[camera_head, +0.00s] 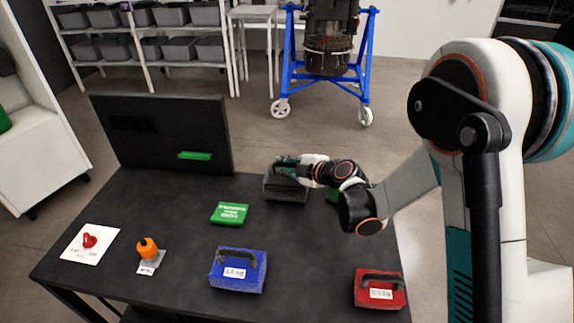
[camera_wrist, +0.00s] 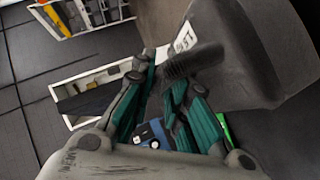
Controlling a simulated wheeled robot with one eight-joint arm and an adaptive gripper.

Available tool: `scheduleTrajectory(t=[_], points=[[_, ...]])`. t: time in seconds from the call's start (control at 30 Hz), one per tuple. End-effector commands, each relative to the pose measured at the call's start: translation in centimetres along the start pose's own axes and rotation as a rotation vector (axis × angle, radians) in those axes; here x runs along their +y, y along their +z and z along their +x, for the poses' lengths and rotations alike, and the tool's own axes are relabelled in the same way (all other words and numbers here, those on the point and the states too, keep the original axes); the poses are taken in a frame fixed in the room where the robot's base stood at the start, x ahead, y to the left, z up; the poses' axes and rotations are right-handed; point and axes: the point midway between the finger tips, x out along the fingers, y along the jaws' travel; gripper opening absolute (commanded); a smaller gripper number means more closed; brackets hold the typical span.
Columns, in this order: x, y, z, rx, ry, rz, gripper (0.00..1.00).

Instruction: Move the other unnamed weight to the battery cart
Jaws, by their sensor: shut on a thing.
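A dark grey weight (camera_head: 285,189) is at the back of the black table in the head view. In the wrist view its grey body (camera_wrist: 255,45) fills the upper right, with a white label partly showing. My gripper (camera_head: 288,162) is over its top and shut on its dark handle (camera_wrist: 192,64); the teal fingers (camera_wrist: 172,92) close around it in the wrist view. I cannot tell whether the weight touches the table. A blue weight (camera_head: 237,271) and a red weight (camera_head: 380,290) stand along the front of the table. I cannot identify the battery cart.
The black table (camera_head: 170,218) also holds a green box (camera_head: 230,213), an orange item (camera_head: 147,248) and a red item (camera_head: 89,240) on a white sheet. A dark upright panel (camera_head: 160,133) stands at back left. A blue wheeled stand (camera_head: 367,70) and shelves (camera_head: 146,47) are behind.

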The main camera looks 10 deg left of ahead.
Motion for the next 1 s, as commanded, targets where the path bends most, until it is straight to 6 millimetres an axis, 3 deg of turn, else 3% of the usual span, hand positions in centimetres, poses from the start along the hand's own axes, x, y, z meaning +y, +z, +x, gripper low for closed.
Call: scheduleTrajectory(t=[0.37, 0.4, 0.47, 1.0], points=[[-0.31, 0.16, 0.17, 0.000, 0.002, 0.001, 0.00], [-0.25, 0.13, 0.14, 0.000, 0.002, 0.001, 0.23], [-0.25, 0.13, 0.13, 0.000, 0.002, 0.001, 0.37], [-0.40, 0.20, 0.17, -0.001, -0.001, -0.001, 0.44]])
